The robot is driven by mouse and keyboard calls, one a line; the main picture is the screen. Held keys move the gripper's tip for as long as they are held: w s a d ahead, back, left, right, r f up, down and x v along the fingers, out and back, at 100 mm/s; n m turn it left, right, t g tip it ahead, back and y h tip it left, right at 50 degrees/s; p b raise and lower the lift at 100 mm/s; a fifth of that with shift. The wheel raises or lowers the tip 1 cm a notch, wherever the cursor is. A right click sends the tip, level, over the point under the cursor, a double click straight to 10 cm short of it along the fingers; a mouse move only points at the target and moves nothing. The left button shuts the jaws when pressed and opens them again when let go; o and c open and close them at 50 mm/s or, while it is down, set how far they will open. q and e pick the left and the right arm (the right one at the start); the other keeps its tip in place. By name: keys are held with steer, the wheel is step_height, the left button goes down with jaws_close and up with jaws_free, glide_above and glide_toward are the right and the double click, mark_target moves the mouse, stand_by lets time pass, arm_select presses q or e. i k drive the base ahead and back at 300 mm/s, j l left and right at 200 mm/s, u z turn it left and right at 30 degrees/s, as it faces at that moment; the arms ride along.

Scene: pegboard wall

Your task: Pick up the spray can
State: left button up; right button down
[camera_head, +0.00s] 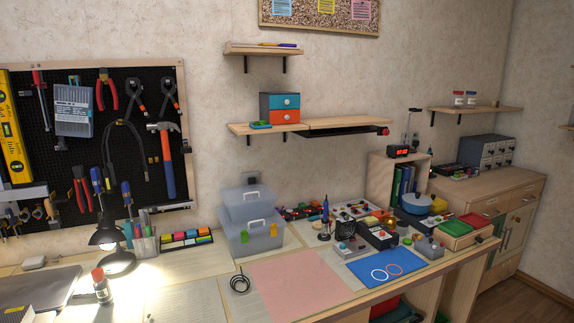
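A small upright can with an orange-red top (101,286) stands on the desk at the lower left, in the bright light of the lamp. It is the thing that looks most like a spray can, but it is too small to be certain. Its right side is clear, and a dark flat laptop-like object (38,287) lies to its left. Neither of my grippers is in view.
A black desk lamp (107,235) stands just behind the can. A pen holder (144,243), stacked clear boxes (252,238) and a wire coil (239,283) are farther right. A pink mat (297,284) lies bare. The right side is crowded with electronics.

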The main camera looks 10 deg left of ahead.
mark_target(103, 292)
steer(key=u, duration=1.4)
